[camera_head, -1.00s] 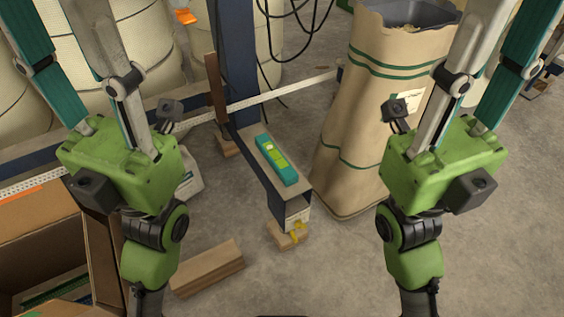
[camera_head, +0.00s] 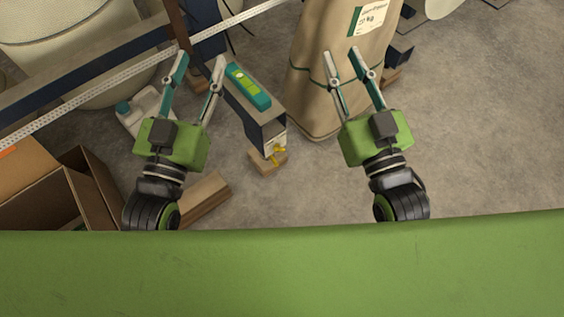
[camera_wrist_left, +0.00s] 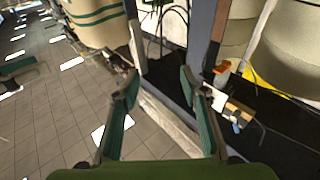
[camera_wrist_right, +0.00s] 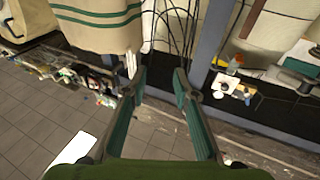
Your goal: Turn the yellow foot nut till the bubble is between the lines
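The yellow foot nut (camera_head: 279,149) sits at the near end of a dark beam (camera_head: 262,122), just above a small wooden block (camera_head: 266,163). A teal spirit level (camera_head: 248,86) with a yellow-green window lies along the top of the beam. The bubble is too small to make out. My left gripper (camera_head: 200,68) is open and empty, left of the level and apart from it; its open fingers also show in the left wrist view (camera_wrist_left: 158,85). My right gripper (camera_head: 346,65) is open and empty in front of the paper sack, right of the beam; its fingers show in the right wrist view (camera_wrist_right: 158,85).
A tall brown paper sack (camera_head: 312,90) stands right of the beam. An open cardboard box (camera_head: 50,197), a white jug (camera_head: 134,112) and a wooden plank (camera_head: 206,197) are at left. Bare floor (camera_head: 480,140) lies at right.

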